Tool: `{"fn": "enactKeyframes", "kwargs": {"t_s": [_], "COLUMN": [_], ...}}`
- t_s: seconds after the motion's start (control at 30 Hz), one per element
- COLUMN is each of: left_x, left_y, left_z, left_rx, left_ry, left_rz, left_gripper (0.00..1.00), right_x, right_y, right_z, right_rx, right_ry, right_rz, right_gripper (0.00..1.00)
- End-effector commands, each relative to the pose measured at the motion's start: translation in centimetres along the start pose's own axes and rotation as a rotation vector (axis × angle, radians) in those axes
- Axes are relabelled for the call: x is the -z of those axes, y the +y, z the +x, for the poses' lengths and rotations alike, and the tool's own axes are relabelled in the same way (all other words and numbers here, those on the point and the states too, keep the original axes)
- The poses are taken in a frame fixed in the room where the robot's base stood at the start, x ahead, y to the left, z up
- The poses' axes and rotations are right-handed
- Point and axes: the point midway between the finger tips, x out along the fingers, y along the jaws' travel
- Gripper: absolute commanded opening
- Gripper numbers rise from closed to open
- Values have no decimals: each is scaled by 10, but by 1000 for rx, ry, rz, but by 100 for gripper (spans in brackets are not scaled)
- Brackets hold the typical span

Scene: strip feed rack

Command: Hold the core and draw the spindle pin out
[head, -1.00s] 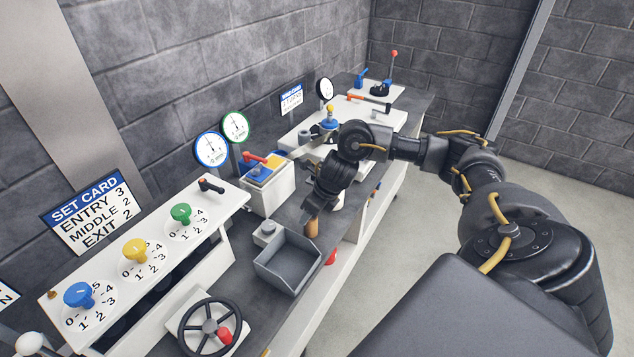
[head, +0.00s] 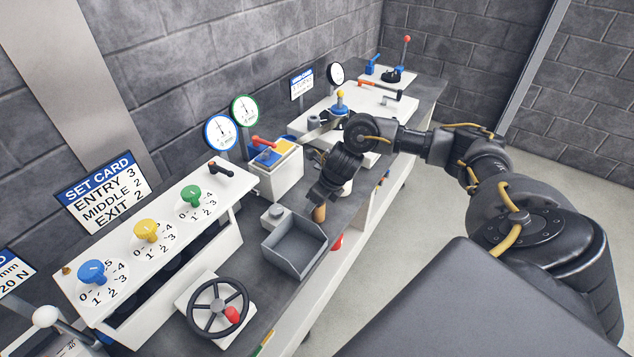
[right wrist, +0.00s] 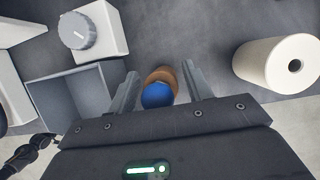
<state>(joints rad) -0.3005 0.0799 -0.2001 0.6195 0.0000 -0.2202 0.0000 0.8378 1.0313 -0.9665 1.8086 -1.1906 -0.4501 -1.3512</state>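My right gripper (right wrist: 161,84) points down over the bench, its fingers apart on either side of an upright brown core (right wrist: 160,76). A small gap shows between the core and each finger. A blue rounded piece (right wrist: 157,95), which looks like the spindle pin's top, sits at the core in the right wrist view. In the head view the lower part of the brown core (head: 319,214) shows below my right gripper; the blue piece is hidden there. My left gripper is out of view.
A grey open bin (head: 297,246) and a block with a grey knob (right wrist: 77,30) stand beside the core. The handwheel (head: 217,308) and dial panel (head: 163,235) are nearer. The bench's front edge is close.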

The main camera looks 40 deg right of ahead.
Motion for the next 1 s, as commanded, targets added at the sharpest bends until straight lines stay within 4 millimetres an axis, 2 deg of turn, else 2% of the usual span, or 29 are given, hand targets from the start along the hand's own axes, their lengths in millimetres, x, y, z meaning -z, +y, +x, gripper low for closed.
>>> {"fn": "enactKeyframes", "kwargs": {"t_s": [0.27, 0.37, 0.47, 0.8, 1.0], "left_x": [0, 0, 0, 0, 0], "left_y": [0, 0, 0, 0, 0], "left_z": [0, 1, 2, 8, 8], "left_rx": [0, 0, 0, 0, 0], "left_ry": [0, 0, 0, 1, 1], "left_rz": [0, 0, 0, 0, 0], "left_gripper": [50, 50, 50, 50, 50], "right_x": [0, -1, -2, -1, 0], "right_y": [0, -1, 0, -1, 0], "right_z": [-1, -7, -20, -79, -102], "right_rx": [0, 0, 0, 2, 0], "right_ry": [-1, -3, -5, -5, -2], "right_rz": [0, 0, -2, -2, -1], "right_gripper": [50, 50, 50, 50, 50]}}
